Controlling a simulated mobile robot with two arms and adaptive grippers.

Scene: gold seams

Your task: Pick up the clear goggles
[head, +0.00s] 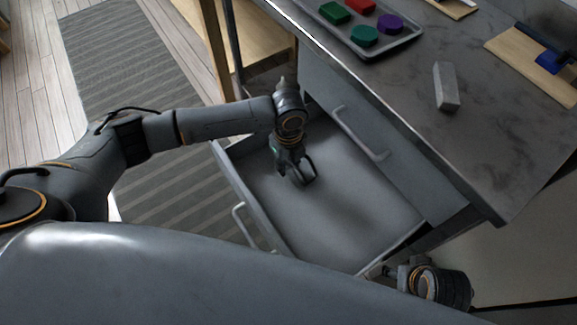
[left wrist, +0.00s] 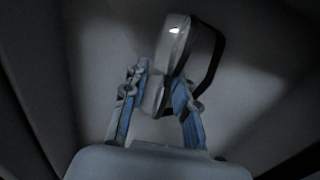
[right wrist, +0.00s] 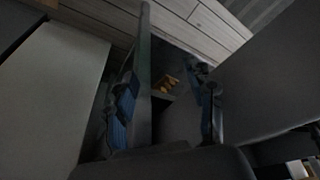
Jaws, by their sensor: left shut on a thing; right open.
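The clear goggles (left wrist: 172,58), a pale lens with a dark strap, are between the fingers of my left gripper (left wrist: 160,90) in the left wrist view. That gripper is shut on them. In the head view my left gripper (head: 292,172) reaches down into the open drawer (head: 350,215), and the dark strap of the goggles (head: 311,170) shows at its tip. I cannot tell whether the goggles touch the drawer floor. My right gripper (right wrist: 165,100) is open, with a thin upright panel edge (right wrist: 143,75) between its fingers. In the head view it is low at the drawer's near right corner.
The grey worktop (head: 420,85) stands above the drawer. It holds a tray (head: 404,44) of coloured pieces, a grey block (head: 446,86) and a wooden board (head: 540,65) with a blue tool. A closed drawer handle (head: 358,135) juts out close by. A striped rug (head: 130,60) covers the floor at left.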

